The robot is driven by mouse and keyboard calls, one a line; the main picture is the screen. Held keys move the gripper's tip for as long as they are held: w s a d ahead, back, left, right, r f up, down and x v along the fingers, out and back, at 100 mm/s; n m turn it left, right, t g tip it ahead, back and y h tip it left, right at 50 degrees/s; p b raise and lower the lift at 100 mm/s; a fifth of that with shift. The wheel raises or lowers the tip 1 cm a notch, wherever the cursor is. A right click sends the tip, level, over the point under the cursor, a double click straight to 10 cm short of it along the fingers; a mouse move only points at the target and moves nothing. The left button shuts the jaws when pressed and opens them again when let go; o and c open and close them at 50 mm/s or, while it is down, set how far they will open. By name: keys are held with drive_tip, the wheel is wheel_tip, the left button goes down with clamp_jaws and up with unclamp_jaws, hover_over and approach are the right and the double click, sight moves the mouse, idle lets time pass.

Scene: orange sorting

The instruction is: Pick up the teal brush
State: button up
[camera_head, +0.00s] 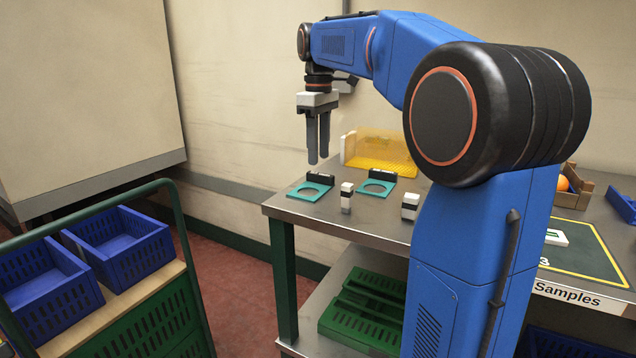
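I cannot make out a teal brush for certain. Two flat teal pieces, each with a round ring and a black block at its back edge, lie on the metal table: the left teal piece (297,191) and the right teal piece (364,189). My gripper (318,160) points down in the air above the table's left end, apart from everything. Its two grey fingers look close together from this angle, and I cannot tell how far they are apart. Nothing shows between them. My blue arm hides much of the table's middle.
Small white-and-black objects (346,198) (410,207) stand near the table's front edge. A yellow translucent bin (385,165) is at the back, an orange (562,183) in a wooden crate (581,195) at right. A green cart with blue crates (120,262) stands at left.

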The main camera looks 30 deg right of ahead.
sight(319, 173)
drive_tip(key=shift+f, duration=2.55)
clamp_jaws()
